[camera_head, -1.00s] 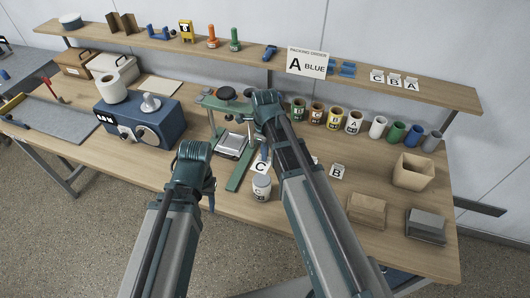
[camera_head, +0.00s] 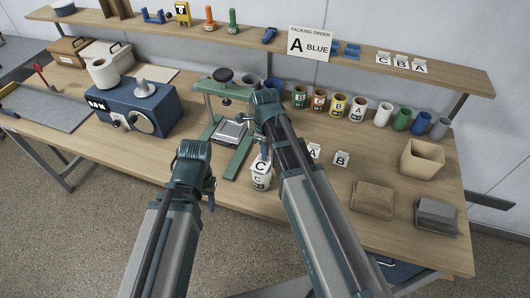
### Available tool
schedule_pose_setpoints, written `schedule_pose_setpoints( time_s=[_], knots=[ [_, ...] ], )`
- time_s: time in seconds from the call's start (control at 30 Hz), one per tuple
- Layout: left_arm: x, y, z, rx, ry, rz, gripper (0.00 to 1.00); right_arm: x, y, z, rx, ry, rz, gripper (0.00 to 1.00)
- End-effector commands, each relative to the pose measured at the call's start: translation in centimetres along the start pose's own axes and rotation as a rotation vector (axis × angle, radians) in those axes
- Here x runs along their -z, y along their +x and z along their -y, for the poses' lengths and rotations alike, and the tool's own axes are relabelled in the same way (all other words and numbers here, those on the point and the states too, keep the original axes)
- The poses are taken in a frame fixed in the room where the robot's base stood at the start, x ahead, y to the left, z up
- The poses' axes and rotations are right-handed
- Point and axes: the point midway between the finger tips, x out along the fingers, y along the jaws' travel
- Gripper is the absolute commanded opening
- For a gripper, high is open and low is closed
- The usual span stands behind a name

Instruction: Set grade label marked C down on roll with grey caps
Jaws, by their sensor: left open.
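The grade label marked C (camera_head: 261,167) is a white card at the top of a pale roll (camera_head: 261,183) with a C on its side, near the front of the table. I cannot tell whether the label rests on the roll or is held just over it. My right gripper (camera_head: 264,153) points down directly behind and above the label; its fingers are mostly hidden, so its grip is unclear. My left gripper (camera_head: 210,192) is open and empty, left of the roll near the table's front edge. The grey caps are hard to make out.
A green press (camera_head: 240,91) stands behind the roll. Labels A (camera_head: 314,151) and B (camera_head: 341,159) lie to its right. Several coloured rolls line the back. A tan bin (camera_head: 422,157) and grey block (camera_head: 436,215) are at right. A blue machine (camera_head: 137,110) stands left.

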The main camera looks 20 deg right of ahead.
Motion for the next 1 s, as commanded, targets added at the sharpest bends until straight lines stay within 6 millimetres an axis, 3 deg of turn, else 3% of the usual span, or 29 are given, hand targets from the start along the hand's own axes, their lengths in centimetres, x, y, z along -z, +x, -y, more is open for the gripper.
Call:
schedule_pose_setpoints(
  time_s=[0.87, 1.0],
  knots=[
    [0.01, 0.19, -0.02, 0.000, 0.000, 0.000, 0.50, 0.03, 0.19, -0.01, 0.000, 0.000, 0.000, 0.00],
    [0.01, 0.18, -0.02, 0.000, 0.000, 0.000, 0.50, 0.03, 0.19, -0.01, 0.000, 0.000, 0.000, 0.27]
  ],
)
